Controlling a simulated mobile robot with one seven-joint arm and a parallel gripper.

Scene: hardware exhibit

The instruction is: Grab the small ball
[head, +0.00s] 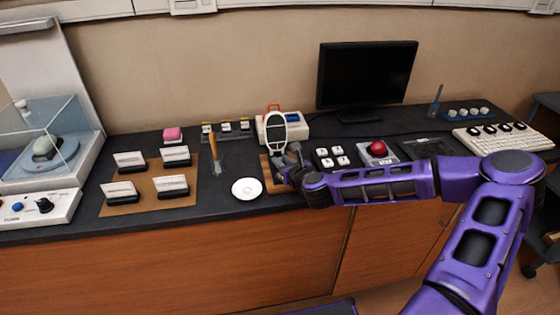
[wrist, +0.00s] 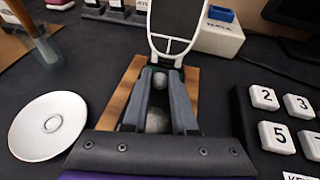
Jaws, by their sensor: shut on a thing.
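The small ball (wrist: 159,81) is grey and shows in the wrist view between the fingertips of my gripper (wrist: 160,76). The two dark fingers are shut on it, one on each side. A larger grey round thing (wrist: 157,120) shows between the fingers nearer the palm; I cannot tell whether it touches them. Both are over a brown wooden board (wrist: 118,102). In the head view my gripper (head: 282,166) is low over the board (head: 265,172), and the small ball cannot be made out there.
A white-framed oval paddle (head: 275,130) stands just beyond my gripper. A white dish (head: 247,188) lies to the left. A numbered keypad (head: 331,158) and a box with a red dome (head: 377,149) are to the right. A monitor (head: 366,75) stands behind.

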